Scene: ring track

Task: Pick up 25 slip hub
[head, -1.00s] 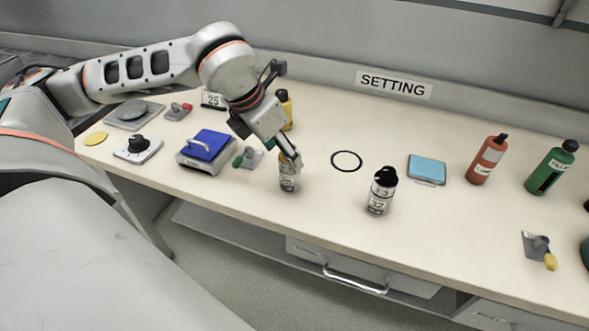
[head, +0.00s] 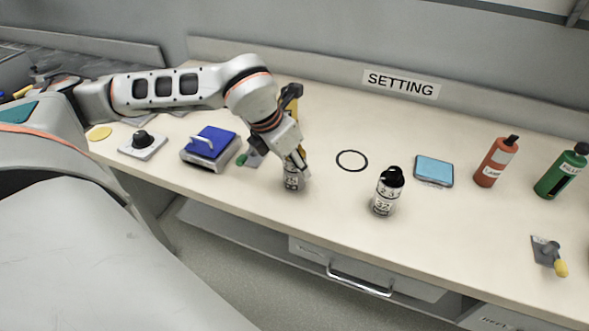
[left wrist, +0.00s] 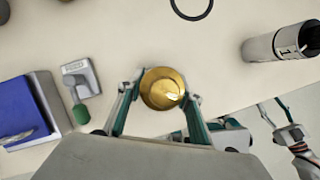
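The slip hub marked 25 (head: 291,184) is a small upright cylinder with a pale, numbered side, standing on the bench left of the black ring outline. Its round brass-coloured top (left wrist: 162,88) shows in the left wrist view. My left gripper (head: 298,165) is lowered from above over the hub's upper part. In the left wrist view the fingertips (left wrist: 164,92) stand on either side of the brass top, spread slightly wider than it; firm contact is not visible. Part of my right gripper (left wrist: 274,108) shows at the lower right of the left wrist view, apparently empty.
A black-topped numbered cylinder (head: 387,193) stands to the right, beyond the ring outline (head: 352,160). A blue-lidded box (head: 209,146) and a green-knobbed lever plate (left wrist: 80,78) are left of the hub. A blue pad (head: 433,170) and bottles (head: 496,162) stand farther right.

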